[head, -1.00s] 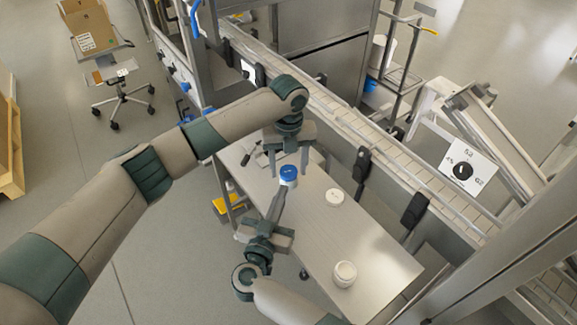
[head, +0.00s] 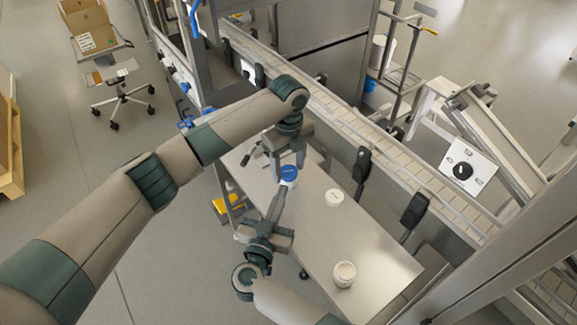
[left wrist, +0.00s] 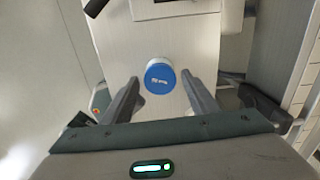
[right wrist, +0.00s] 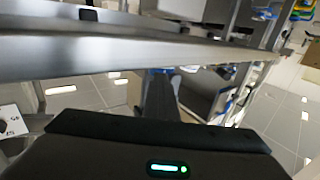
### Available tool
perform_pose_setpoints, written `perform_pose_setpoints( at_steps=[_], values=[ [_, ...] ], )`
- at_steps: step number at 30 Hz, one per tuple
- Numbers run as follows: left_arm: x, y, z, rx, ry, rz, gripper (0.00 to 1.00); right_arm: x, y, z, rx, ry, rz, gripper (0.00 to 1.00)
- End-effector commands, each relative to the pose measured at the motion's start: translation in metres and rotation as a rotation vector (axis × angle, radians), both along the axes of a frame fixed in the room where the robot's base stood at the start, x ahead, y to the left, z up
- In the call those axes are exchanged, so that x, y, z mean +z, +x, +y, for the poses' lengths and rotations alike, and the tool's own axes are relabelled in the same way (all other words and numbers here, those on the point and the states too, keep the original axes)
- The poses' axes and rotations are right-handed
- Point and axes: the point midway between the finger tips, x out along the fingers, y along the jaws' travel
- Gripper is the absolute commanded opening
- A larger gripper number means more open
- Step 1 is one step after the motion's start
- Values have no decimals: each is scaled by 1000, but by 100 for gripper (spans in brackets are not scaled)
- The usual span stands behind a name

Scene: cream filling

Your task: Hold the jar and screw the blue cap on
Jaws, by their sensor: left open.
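A small white jar with a blue cap on top (head: 288,175) is upright near the left edge of the metal table; the blue cap also shows in the left wrist view (left wrist: 160,76). My left gripper (left wrist: 160,82) is open above it, one finger on each side of the cap and apart from it. The fingers hide much of the jar body. In the right wrist view the fingers (right wrist: 161,92) cover most of the jar.
A white lid-like disc (head: 335,197) and a white jar (head: 344,273) stand on the metal table (head: 375,240). A conveyor with rails (head: 400,160) runs along its far side. The table between disc and white jar is clear.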

Motion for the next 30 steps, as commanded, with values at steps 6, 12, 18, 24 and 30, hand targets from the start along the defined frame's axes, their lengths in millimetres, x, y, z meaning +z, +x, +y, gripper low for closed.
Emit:
perform_pose_setpoints(
  at_steps=[6,12,18,24,30],
  values=[
    [0,-1,0,242,0,2,54,0,0,0,0,0,0,0],
    [0,-1,-1,382,-2,3,54,0,0,1,2,0,0,0],
    [0,-2,-4,391,-4,4,54,0,0,2,6,1,0,0],
    [0,-2,-4,404,-6,5,54,1,0,3,6,2,-1,0],
    [0,-2,-2,556,-2,3,54,0,0,1,3,1,0,0]
  ],
)
